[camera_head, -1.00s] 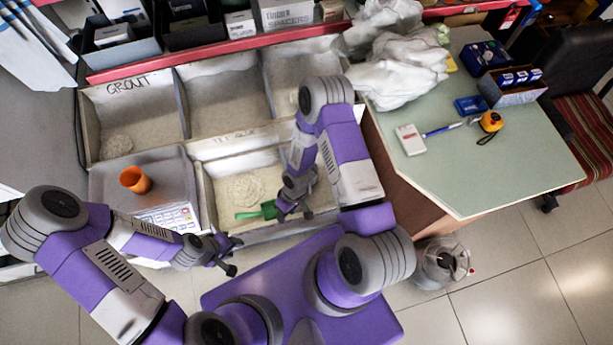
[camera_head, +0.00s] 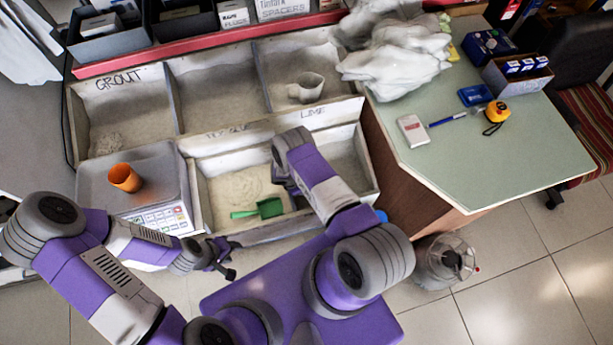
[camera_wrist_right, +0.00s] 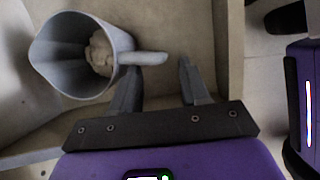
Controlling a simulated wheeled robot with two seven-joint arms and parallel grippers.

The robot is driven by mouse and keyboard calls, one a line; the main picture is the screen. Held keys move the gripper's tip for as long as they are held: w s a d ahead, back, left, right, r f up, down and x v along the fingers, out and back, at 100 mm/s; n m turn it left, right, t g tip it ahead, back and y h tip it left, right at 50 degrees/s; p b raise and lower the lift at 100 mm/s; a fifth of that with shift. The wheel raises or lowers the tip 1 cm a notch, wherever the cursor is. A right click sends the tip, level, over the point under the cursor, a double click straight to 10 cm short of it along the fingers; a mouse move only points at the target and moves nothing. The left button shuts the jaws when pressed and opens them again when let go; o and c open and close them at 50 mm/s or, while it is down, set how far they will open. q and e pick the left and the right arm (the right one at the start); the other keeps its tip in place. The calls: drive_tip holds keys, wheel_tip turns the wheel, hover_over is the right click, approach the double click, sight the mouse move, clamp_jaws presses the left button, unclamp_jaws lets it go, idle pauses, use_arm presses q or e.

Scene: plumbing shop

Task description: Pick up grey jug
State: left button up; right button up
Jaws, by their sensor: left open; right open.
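In the right wrist view the grey jug (camera_wrist_right: 62,70) shows from above, with a pale lump inside. Its handle (camera_wrist_right: 148,58) points right, towards the gap between the fingertips of my right gripper (camera_wrist_right: 160,66). That gripper is open and holds nothing; whether the handle lies between the fingers in depth I cannot tell. In the head view my right arm covers the front bin there, and I cannot make out this jug. My left gripper (camera_head: 226,260) is open and empty, in front of the scale.
A green scoop (camera_head: 265,208) lies in the front bin (camera_head: 228,235). A pale open container (camera_head: 309,88) stands in the back right bin. An orange cup (camera_head: 125,178) is on the scale (camera_head: 163,160). The green-topped table (camera_head: 480,165) is to the right.

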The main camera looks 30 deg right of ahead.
drive_tip(key=b+x, duration=0.1)
drive_tip(key=x, duration=0.3)
drive_tip(key=shift+s+a, duration=0.1)
drive_tip(key=shift+r, duration=0.15)
clamp_jaws()
